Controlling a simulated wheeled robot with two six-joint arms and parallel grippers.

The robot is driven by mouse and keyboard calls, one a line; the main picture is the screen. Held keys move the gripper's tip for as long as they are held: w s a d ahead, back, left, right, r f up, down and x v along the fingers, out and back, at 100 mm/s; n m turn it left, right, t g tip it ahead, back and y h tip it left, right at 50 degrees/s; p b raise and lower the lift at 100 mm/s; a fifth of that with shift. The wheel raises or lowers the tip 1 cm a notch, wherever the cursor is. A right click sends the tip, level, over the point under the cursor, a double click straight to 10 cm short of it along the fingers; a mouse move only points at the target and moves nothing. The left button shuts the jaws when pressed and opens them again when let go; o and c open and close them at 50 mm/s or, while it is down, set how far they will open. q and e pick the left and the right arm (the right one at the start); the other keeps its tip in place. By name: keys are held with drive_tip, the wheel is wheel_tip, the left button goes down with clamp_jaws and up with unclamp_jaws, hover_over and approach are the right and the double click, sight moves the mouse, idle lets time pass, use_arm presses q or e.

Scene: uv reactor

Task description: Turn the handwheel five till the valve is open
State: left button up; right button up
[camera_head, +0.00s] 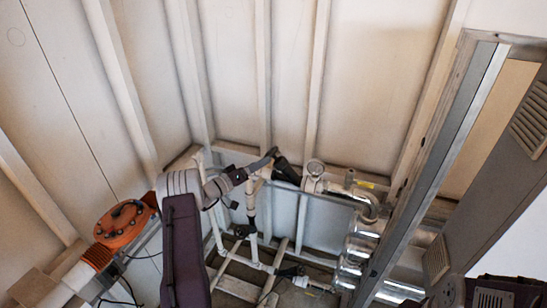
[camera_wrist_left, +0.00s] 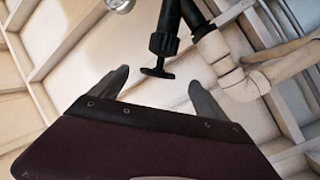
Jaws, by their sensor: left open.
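A small black handwheel (camera_wrist_left: 157,73) on a black valve body (camera_wrist_left: 163,44) shows in the left wrist view; I see no number on it. My left gripper (camera_wrist_left: 158,78) is open, with one finger on either side of the handwheel in the picture. I see no contact, and the depth between them is hard to tell. In the head view the left gripper (camera_head: 265,160) reaches toward the black valve (camera_head: 288,172) on the pipework. The handwheel is not clear there. My right gripper is not in view.
White pipes (camera_head: 251,205) stand behind and below my left arm. An orange round-topped unit (camera_head: 124,222) is at the left. A metal frame post (camera_head: 440,165) rises at the right.

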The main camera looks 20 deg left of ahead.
sight(274, 155)
use_arm(q)
drive_tip(key=p+x, duration=0.3)
drive_tip(key=x, duration=0.4)
drive_tip(key=shift+w+d, duration=0.1)
drive_tip(key=shift+w, duration=0.25)
drive_tip(key=shift+w+d, duration=0.2)
drive_tip(key=shift+w, duration=0.2)
drive_tip(key=c, duration=1.3)
drive_tip(key=shift+c, duration=0.2)
drive_tip(key=shift+n+y, duration=0.3)
drive_tip(key=shift+y, duration=0.1)
